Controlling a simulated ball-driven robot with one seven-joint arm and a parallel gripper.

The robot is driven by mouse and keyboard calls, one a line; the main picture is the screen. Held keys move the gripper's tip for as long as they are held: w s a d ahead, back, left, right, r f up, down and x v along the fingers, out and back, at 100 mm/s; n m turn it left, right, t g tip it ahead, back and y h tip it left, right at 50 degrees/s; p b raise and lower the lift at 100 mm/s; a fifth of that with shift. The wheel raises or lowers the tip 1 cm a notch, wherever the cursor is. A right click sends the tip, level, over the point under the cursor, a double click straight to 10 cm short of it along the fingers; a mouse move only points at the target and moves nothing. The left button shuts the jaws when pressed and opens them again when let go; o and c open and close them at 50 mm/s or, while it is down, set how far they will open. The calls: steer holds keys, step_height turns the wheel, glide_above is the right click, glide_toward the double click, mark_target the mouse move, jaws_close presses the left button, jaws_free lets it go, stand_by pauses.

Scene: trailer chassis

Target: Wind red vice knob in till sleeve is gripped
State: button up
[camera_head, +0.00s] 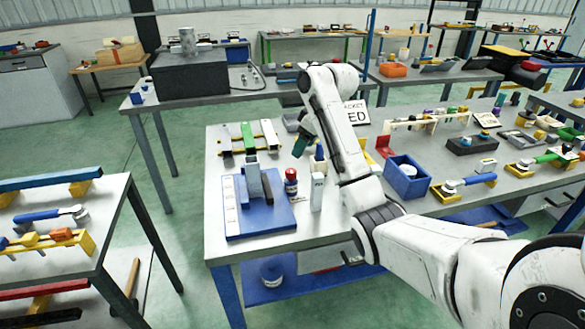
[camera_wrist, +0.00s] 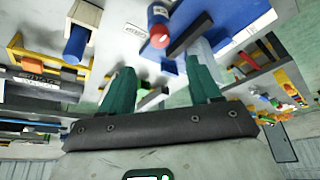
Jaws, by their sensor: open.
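My gripper (camera_head: 301,146) hangs over the near table, fingers pointing down; its two teal fingers stand apart with nothing between them in the wrist view (camera_wrist: 160,74). A grey upright block (camera_head: 253,178), perhaps the vice, stands on a blue board (camera_head: 271,216) to the left of my gripper. I cannot make out a red knob or a sleeve on it for certain. What looks like this bottle shows in the wrist view (camera_wrist: 157,17), beyond the fingertips.
A white bottle (camera_head: 317,192) stands right of the red-topped one. A blue bin (camera_head: 407,177) and tool racks fill the table's right side. Green and grey bars (camera_head: 248,137) lie behind the board. Another tool table (camera_head: 58,249) is at left, with green floor between.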

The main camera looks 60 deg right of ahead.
mark_target(291, 170)
steer(key=p+x, duration=0.1)
steer(key=x, duration=0.9)
steer(key=shift+f, duration=0.35)
steer(key=c, duration=1)
